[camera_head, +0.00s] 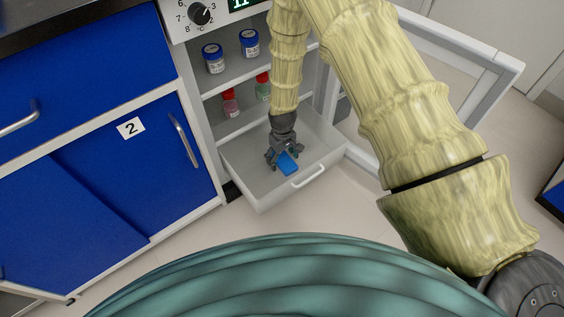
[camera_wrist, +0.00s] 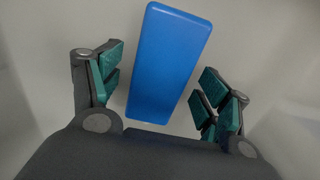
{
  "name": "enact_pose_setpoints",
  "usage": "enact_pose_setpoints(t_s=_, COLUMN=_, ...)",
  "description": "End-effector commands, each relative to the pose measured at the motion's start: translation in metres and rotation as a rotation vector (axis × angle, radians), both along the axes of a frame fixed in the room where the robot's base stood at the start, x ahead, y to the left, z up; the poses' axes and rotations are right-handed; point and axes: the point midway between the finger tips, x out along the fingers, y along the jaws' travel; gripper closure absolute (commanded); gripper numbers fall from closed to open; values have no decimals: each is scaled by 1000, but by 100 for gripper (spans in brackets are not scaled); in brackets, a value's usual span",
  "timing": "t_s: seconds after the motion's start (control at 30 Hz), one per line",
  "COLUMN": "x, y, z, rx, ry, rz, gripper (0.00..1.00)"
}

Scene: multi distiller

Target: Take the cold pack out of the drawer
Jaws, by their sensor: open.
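The cold pack (camera_head: 287,162) is a flat blue block inside the pulled-out drawer (camera_head: 240,180) of the fridge. My gripper (camera_head: 284,157) is down in the drawer, directly at the cold pack. In the wrist view the cold pack (camera_wrist: 169,62) lies between the two open fingers of my gripper (camera_wrist: 158,92), with gaps on both sides. Its near end reaches close to the palm. In the head view my gripper hides part of the cold pack.
The open fridge door (camera_head: 480,85) stands at the right. A blue cabinet (camera_head: 130,160) marked 2 is at the left. The drawer around the cold pack looks empty.

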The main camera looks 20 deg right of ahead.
Motion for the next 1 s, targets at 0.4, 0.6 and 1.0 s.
enact_pose_setpoints(t_s=0.4, x=0, y=0, z=1, rx=0, ry=0, rz=1, gripper=71)
enact_pose_setpoints(t_s=0.6, x=0, y=0, z=1, rx=0, ry=0, rz=1, gripper=77)
enact_pose_setpoints(t_s=1.0, x=1, y=0, z=42, rx=0, ry=-3, rz=1, gripper=77)
